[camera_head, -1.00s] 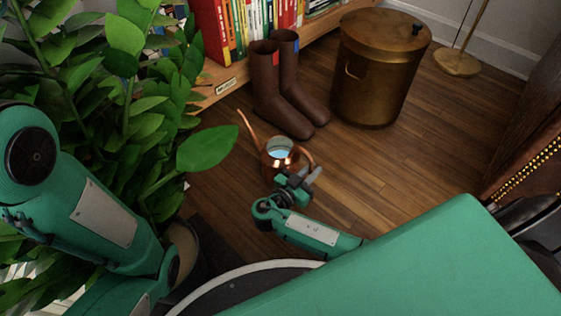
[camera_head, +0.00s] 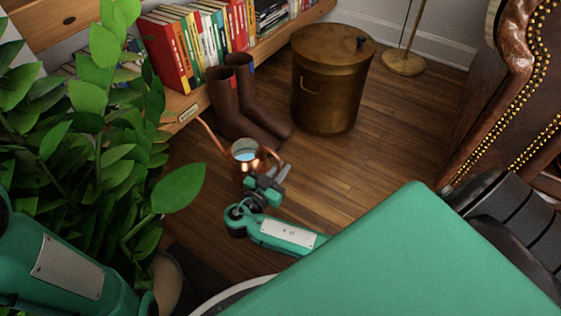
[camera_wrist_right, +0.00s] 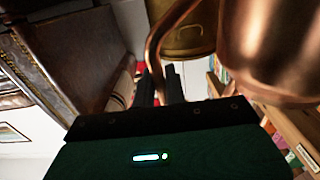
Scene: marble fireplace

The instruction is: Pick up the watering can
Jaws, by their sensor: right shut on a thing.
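The copper watering can (camera_head: 238,170) stands upright in the head view, in front of the boots, with its spout towards the upper left and pale blue water inside. In the right wrist view its shiny body (camera_wrist_right: 275,50) fills the upper right, and its curved handle comes down to my fingers. My right gripper (camera_head: 279,174) is at the handle side of the can. In the right wrist view the right gripper (camera_wrist_right: 160,88) is shut on the handle. I cannot tell whether the can's base touches the floor. My left arm shows at the left, but its gripper is out of view.
Brown boots (camera_head: 232,105) and a brass bin (camera_head: 325,95) stand behind the can, by a low bookshelf (camera_head: 285,37). A leafy plant (camera_head: 100,170) crowds the left. A studded leather chair (camera_head: 525,110) is at the right. Wooden floor (camera_head: 370,165) lies open between.

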